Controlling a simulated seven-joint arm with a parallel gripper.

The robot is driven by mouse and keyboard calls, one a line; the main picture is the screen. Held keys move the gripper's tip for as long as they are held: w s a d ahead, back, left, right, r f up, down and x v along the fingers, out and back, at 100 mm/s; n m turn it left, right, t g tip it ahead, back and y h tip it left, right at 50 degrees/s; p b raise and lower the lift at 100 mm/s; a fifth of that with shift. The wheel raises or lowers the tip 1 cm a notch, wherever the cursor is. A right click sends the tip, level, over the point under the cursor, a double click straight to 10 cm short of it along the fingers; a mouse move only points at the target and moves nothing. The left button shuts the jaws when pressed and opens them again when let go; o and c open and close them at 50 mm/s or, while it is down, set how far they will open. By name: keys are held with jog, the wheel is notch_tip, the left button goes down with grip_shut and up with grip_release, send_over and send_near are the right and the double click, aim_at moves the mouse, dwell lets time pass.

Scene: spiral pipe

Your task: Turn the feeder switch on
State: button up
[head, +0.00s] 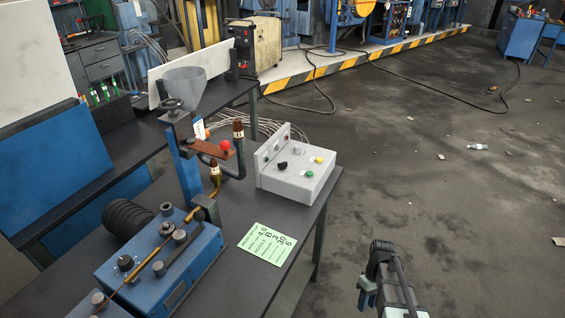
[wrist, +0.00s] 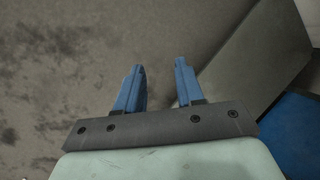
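A grey control box (head: 297,177) stands on the dark table. Its sloped top carries a black knob (head: 283,165), a yellow button (head: 318,160) and a green button (head: 309,174). Small dark controls also show on its upright back panel (head: 273,147). I cannot read any label that marks the feeder switch. In the head view my gripper (head: 366,290) is right of the table, apart from the box.
A blue machine (head: 165,262) with a brass rod and a black coil (head: 127,217) fills the table's near left. A green card (head: 267,241) lies near the table's right edge. A red-knobbed lever (head: 225,146) is beside the post. Floor right of the table is mostly clear.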

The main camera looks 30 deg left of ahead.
jog(key=w+a+r+n+t, duration=0.1)
jog(key=w+a+r+n, duration=0.55)
jog(key=a+r, duration=0.7)
notch_tip(320, 180, up, 22)
jog(key=n+t, duration=0.2)
jog(key=n, duration=0.3)
send_over(283, 165)
jog(key=s+d, duration=0.4)
jog(key=d, duration=0.8)
jog(key=shift+w+a+r, duration=0.15)
jog(key=shift+w+a, duration=0.1)
jog(key=w+a+r+n+t, duration=0.1)
jog(key=w+a+r+n, duration=0.25)
jog(key=a+r, duration=0.8)
jog(key=shift+y, duration=0.3)
jog(key=f, duration=1.4)
jog(key=shift+w+a, duration=0.2)
jog(key=shift+c, duration=0.3)
grip_shut()
